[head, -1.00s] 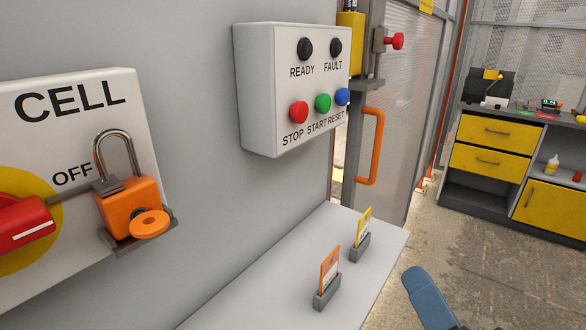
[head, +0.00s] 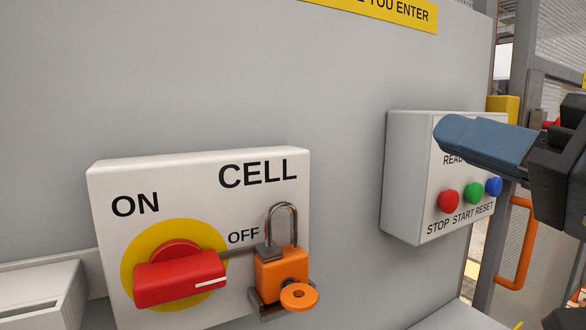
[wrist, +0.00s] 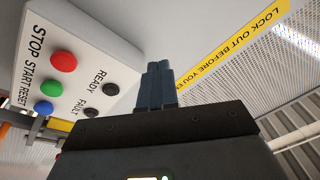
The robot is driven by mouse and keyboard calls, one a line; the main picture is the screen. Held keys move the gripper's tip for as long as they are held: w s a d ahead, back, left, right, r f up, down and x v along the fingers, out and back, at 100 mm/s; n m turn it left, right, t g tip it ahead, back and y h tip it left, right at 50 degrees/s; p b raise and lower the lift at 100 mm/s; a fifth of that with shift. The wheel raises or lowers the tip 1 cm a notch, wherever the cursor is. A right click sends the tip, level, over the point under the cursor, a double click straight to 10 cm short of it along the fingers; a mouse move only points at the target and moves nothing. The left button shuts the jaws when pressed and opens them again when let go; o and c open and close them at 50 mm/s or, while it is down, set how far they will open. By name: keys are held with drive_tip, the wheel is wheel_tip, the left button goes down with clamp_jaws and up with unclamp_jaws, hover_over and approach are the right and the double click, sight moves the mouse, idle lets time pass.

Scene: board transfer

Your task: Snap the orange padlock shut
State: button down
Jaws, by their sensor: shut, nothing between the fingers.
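The orange padlock (head: 268,268) sits upright in a small grey holder (head: 262,306) on the right of the CELL switch box (head: 110,200). Its steel shackle (head: 282,207) stands tall above the body. The left leg meets a dark tab at the end of the bar from the red switch handle (head: 170,286), which points toward OFF. I cannot tell whether the shackle is latched. A round orange piece (head: 299,296) covers part of the padlock's lower front. My gripper (head: 447,133) is shut and empty, up and right of the padlock, apart from it; its blue fingers show in the wrist view (wrist: 157,72).
The button box (head: 405,170) with red, green and blue buttons is on the wall behind my gripper. An orange door handle (head: 518,245) is at the right. A pale open box (head: 40,295) is at lower left. The wall above the padlock is bare.

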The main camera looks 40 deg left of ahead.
drive_tip(key=s+a+r+n+g+h, duration=0.3)
drive_tip(key=s+r+n+h, duration=0.4)
drive_tip(key=s, duration=0.6)
drive_tip(key=shift+s+a+r+g+h+b, duration=0.15)
drive_tip(key=shift+a+r+g+h+b, duration=0.3)
drive_tip(key=shift+r+h, duration=1)
drive_tip(key=shift+f+h, duration=0.35)
drive_tip(key=shift+f, duration=0.05)
hover_over(271, 201)
drive_tip(key=d, duration=0.2)
wheel_tip(271, 201, down, 7)
drive_tip(key=shift+s+f, duration=0.15)
drive_tip(key=shift+f, duration=0.05)
drive_tip(key=shift+d+f, duration=0.2)
drive_tip(key=shift+f, duration=0.95)
drive_tip(key=shift+a+f, duration=0.1)
drive_tip(key=shift+f, duration=0.6)
